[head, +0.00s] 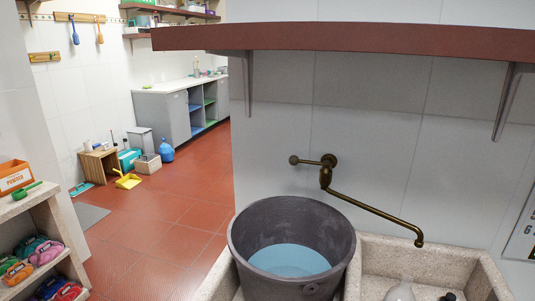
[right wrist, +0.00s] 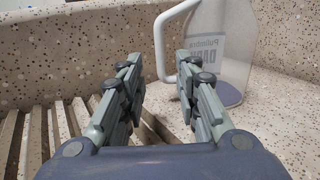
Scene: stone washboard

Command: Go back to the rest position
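My right gripper (right wrist: 160,76) is open in the right wrist view, its two fingers apart with nothing held between them. Just beyond the fingers stands a clear jug (right wrist: 222,50) with a white handle and a label. The handle's end is close to the right fingertip; I cannot tell if they touch. The gripper is over the speckled stone washboard (right wrist: 60,45), with ridged slats (right wrist: 35,135) below. In the head view no gripper can be made out for sure. A pale bottle top (head: 400,291) and a small dark shape show at the bottom edge there. My left gripper is out of view.
A brown shelf (head: 380,40) overhangs the basin. Shelves with colourful items (head: 38,247) are at left. The red tiled floor (head: 165,215) is mostly clear.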

